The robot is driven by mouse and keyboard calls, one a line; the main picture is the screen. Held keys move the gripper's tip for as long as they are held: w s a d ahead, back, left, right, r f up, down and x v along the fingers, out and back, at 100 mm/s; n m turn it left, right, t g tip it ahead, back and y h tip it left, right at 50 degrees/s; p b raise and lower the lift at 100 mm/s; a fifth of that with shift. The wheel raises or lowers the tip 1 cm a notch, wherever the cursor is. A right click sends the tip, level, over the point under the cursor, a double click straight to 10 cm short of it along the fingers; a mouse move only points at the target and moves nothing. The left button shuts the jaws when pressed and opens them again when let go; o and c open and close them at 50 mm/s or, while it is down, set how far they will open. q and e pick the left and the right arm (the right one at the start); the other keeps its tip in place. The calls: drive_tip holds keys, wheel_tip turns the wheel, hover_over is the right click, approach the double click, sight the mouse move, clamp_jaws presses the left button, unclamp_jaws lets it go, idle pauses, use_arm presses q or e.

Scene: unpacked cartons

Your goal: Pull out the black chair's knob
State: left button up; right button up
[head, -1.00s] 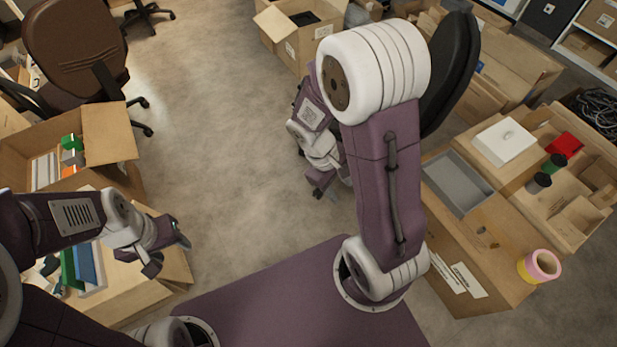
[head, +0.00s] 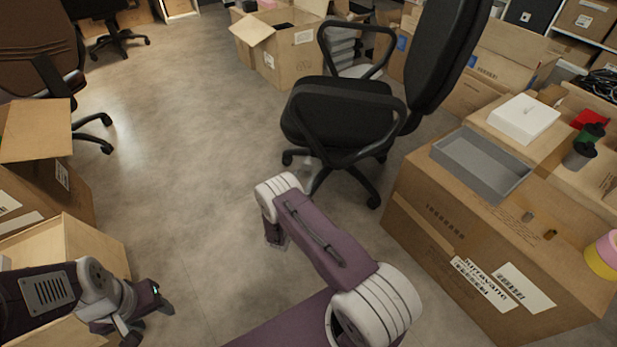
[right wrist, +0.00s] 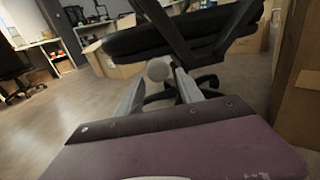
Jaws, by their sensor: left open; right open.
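The black chair (head: 345,112) stands on the floor beyond my right arm, with its seat, armrests and tall back in the head view. In the right wrist view the underside of the black chair's seat (right wrist: 185,40) fills the upper middle. A pale round knob (right wrist: 158,69) shows just below the seat edge. My right gripper (right wrist: 160,92) is open, with its two grey fingers pointing toward the chair and the knob appearing between and beyond their tips. I cannot tell the exact gap. My left gripper (head: 148,321) is open and empty at the lower left, away from the chair.
A large carton (head: 440,225) stands close to the right of the chair, with a grey tray (head: 482,163) on top. Open cartons (head: 92,250) stand at the left beside my left arm. A brown chair (head: 35,55) is at the upper left. The middle floor is clear.

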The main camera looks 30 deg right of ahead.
sight(309, 161)
drive_tip(key=shift+w+a+f, duration=0.1)
drive_tip(key=shift+a, duration=0.1)
drive_tip(key=shift+w+d, duration=0.1)
drive_tip(key=b+x, duration=0.5)
drive_tip(key=x, duration=0.3)
drive_tip(key=shift+w+d+f, duration=0.1)
drive_tip(key=shift+d+f, duration=0.05)
drive_tip(key=shift+w+d, duration=0.15)
drive_tip(key=shift+w, duration=0.05)
drive_tip(key=shift+r, duration=0.2)
